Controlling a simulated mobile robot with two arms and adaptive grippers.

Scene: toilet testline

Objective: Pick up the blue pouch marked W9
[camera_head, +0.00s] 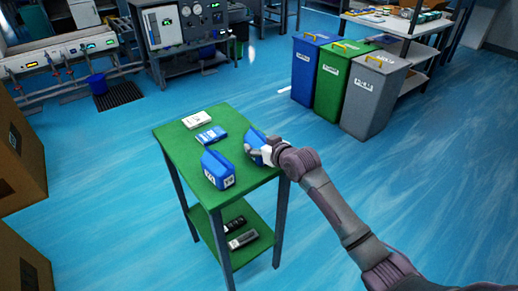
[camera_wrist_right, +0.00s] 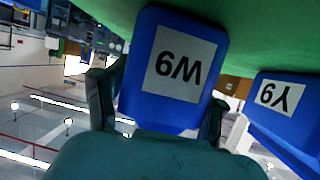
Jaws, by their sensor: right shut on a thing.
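The blue pouch marked W9 (camera_head: 254,136) is at the right edge of the green table (camera_head: 172,133), partly hidden by my right gripper (camera_head: 262,152). In the right wrist view, which is upside down, the pouch (camera_wrist_right: 181,24) shows its white W9 label between the two fingers, one on each side. My right gripper is shut on it. The pouch's base appears at the green tabletop; whether it touches is not clear. My left gripper is not in view.
A second blue pouch, marked Y9 in the wrist view (camera_wrist_right: 285,125), stands at the table's front (camera_head: 217,170). A blue flat pack (camera_head: 211,136) and a white box (camera_head: 197,120) lie behind it. Dark items lie on the lower shelf (camera_head: 262,232). Three bins (camera_head: 340,85) stand beyond, right.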

